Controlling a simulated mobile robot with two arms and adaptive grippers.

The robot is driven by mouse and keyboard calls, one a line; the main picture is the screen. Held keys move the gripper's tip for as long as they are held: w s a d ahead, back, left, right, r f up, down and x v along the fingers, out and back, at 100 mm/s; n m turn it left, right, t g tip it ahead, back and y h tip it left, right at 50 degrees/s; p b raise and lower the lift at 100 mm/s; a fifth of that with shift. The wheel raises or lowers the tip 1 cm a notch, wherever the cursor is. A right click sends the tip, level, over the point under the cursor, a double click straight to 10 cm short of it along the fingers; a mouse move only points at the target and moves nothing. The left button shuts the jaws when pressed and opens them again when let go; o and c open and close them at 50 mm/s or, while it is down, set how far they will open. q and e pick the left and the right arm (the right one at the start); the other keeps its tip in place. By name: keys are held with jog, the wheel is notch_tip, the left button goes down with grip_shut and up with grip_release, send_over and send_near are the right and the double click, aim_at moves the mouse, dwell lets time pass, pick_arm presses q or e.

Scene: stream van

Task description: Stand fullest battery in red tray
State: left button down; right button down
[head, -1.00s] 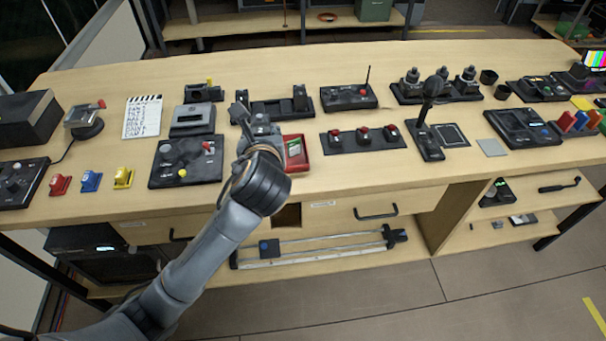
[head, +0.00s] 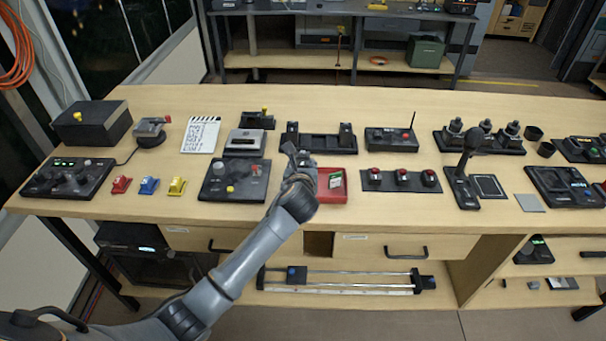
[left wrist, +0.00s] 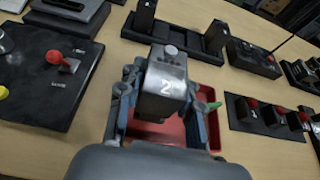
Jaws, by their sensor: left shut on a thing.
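My left gripper (head: 299,168) is shut on a grey battery marked 2 (left wrist: 165,85), seen upright between the fingers in the left wrist view. The battery is mostly hidden by the gripper in the head view. Both are at the left part of the red tray (head: 340,198), which also shows in the left wrist view (left wrist: 202,91). I cannot tell whether the battery touches the tray floor. A black dock (head: 320,142) behind the tray holds two dark batteries, one at its left end (head: 292,131) and one at its right (head: 346,131). My right gripper is out of view.
A small green and white item (head: 335,176) lies in the tray. A panel with red-topped switches (head: 401,180) stands right of the tray, and a knob panel (head: 234,181) left of it. A microphone (head: 466,160) rises farther right. Bare wood lies along the front edge.

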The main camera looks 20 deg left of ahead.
pick_arm(q)
jog(key=shift+w+a+f, duration=0.15)
jog(key=shift+w+f, duration=0.5)
jog(key=shift+f, duration=1.6)
jog(key=shift+f, duration=0.15)
jog(key=c, duration=0.9)
grip_release()
jog(key=v, duration=1.2)
